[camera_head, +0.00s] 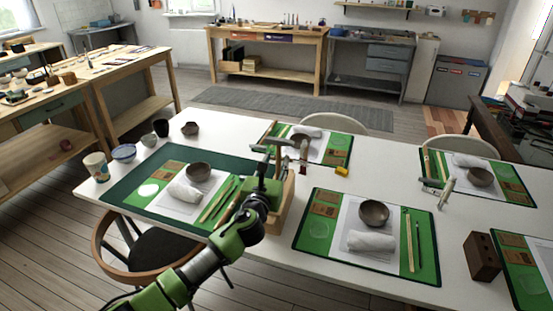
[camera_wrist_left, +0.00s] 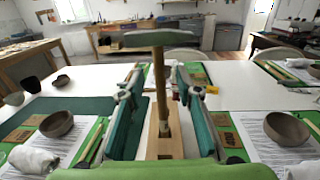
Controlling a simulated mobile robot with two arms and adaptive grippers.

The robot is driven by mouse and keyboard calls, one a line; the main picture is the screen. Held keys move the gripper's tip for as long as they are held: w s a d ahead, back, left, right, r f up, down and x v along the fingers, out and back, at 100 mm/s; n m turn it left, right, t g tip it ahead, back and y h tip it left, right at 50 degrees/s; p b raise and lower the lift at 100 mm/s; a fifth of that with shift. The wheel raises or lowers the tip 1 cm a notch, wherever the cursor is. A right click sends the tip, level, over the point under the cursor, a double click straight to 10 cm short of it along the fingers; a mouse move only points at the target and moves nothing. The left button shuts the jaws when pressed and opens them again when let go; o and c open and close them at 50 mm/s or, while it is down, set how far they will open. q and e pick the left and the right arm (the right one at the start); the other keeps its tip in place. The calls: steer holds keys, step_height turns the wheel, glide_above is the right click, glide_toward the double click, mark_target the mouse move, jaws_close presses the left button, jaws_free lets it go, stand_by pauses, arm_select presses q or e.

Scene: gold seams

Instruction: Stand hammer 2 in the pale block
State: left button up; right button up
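A hammer with a grey-green head (camera_wrist_left: 158,38) and wooden handle (camera_wrist_left: 160,85) stands upright in the left wrist view. Its handle's lower end meets the pale wooden block (camera_wrist_left: 165,147), seemingly at a hole; the exact seating is unclear. In the head view its head (camera_head: 276,141) shows above my left gripper (camera_head: 268,178), and the pale block (camera_head: 287,205) is partly hidden by that gripper. My left gripper's two fingers (camera_wrist_left: 161,112) are spread on either side of the handle, with gaps visible. No number shows on the hammer. My right gripper is not in view.
A brown block (camera_head: 483,257) with holes stands at the right. Another hammer-like tool (camera_head: 442,189) is by the far right mat. Green mats with bowls (camera_head: 373,213), towels and sticks cover much of the white table (camera_head: 330,272). Cups (camera_head: 97,166) stand at the left edge.

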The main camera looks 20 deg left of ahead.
arm_select(q)
steer(key=s+p, duration=0.2)
steer(key=s, duration=0.5)
steer(key=shift+s+d+p, duration=0.2)
steer(key=shift+s+p, duration=0.1)
steer(key=shift+s, duration=0.05)
steer(key=shift+r, duration=0.1)
step_height(320, 180, up, 6)
steer(key=p, duration=0.6)
stand_by(0.5)
